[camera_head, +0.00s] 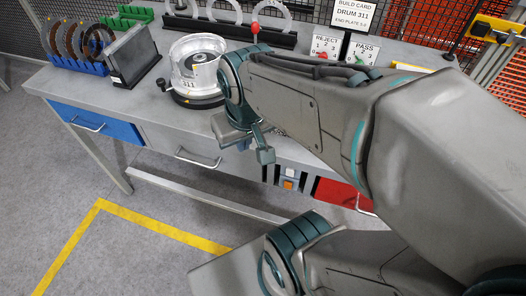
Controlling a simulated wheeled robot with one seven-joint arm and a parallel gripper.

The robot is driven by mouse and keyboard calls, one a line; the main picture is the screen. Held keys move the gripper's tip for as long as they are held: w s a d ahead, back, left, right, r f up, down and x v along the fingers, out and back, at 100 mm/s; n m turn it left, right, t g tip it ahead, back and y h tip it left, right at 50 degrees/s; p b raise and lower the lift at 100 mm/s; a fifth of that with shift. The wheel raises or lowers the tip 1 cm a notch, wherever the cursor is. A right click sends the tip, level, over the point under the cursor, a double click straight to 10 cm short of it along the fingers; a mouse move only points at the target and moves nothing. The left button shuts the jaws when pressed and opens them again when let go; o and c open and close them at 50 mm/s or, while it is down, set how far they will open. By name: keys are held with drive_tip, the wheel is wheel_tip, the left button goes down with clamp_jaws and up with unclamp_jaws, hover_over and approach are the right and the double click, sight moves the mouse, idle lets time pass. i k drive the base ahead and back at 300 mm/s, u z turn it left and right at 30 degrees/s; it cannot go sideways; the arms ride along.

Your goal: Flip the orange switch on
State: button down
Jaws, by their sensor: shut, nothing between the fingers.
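An orange switch (288,185) sits low on a panel (289,172) on the front of the workbench, just left of the red drawer. I cannot tell its on or off position at this size. My gripper (266,157) points down in front of the bench's front edge, above and a little left of the switch. It is shut and holds nothing. It appears apart from the switch. My arm covers the bench top behind it and part of the front to the right.
The grey workbench (120,92) has a blue drawer (97,122), a grey drawer (180,150) and a red drawer (340,195) with protruding handles. A metal drum (197,62) stands near its front edge. Yellow-lined floor (150,215) in front is clear at left.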

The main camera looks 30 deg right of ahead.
sight(288, 185)
drive_tip(key=k, duration=1)
drive_tip(key=z, duration=1.4)
